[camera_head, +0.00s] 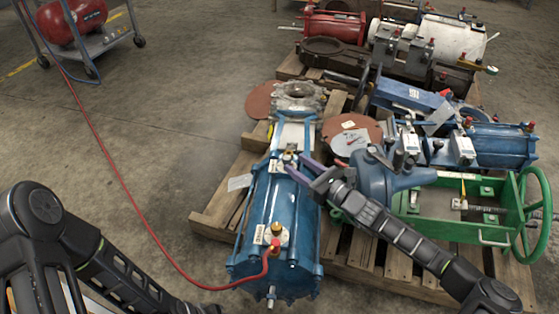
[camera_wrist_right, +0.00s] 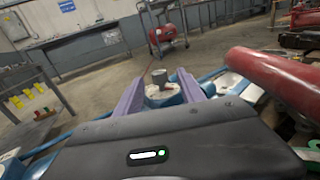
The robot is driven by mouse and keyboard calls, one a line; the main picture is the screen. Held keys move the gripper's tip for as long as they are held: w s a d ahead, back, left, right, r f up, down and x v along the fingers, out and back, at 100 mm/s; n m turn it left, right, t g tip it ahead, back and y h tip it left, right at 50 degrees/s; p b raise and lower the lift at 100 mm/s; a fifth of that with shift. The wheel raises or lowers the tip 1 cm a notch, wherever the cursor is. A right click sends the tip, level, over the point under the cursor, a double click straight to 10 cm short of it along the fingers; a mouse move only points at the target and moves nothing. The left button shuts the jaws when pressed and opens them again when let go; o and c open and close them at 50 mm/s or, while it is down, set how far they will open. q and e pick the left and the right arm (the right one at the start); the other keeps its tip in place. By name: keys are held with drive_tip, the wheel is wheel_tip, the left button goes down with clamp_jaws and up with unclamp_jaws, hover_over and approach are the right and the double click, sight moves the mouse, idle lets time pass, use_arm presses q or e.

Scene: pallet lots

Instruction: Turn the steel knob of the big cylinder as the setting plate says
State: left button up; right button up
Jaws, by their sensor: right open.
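The big blue cylinder (camera_head: 277,208) lies on a wooden pallet in the head view. The steel knob (camera_wrist_right: 159,77) is a short grey stub on a pale round base in the right wrist view. It stands beyond and between the purple fingers of my right gripper (camera_head: 297,166). The fingers are apart, and I see no contact with the knob. In the head view the gripper is over the cylinder's far end, where the knob is too small to make out clearly. Which tag is the setting plate I cannot tell; a white tag (camera_head: 239,182) is beside the cylinder. My left gripper is out of view.
A red hose runs from a red tank (camera_head: 72,18) on a cart to a brass fitting (camera_head: 275,246) on the cylinder. A green frame with a handwheel (camera_head: 528,215) and a blue actuator (camera_head: 503,145) crowd the right. The floor at left is otherwise clear.

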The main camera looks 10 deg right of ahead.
sight(284, 157)
drive_tip(key=shift+a, duration=0.1)
drive_tip(key=shift+w+a+b, duration=0.35)
drive_tip(key=shift+w+a, duration=0.05)
drive_tip(key=shift+w, duration=0.05)
drive_tip(key=b+x, duration=0.2)
drive_tip(key=x, duration=0.4)
drive_tip(key=shift+b, duration=0.35)
drive_tip(key=shift+w+a, duration=0.15)
drive_tip(key=shift+w, duration=0.1)
drive_tip(key=shift+c, duration=0.5)
clamp_jaws()
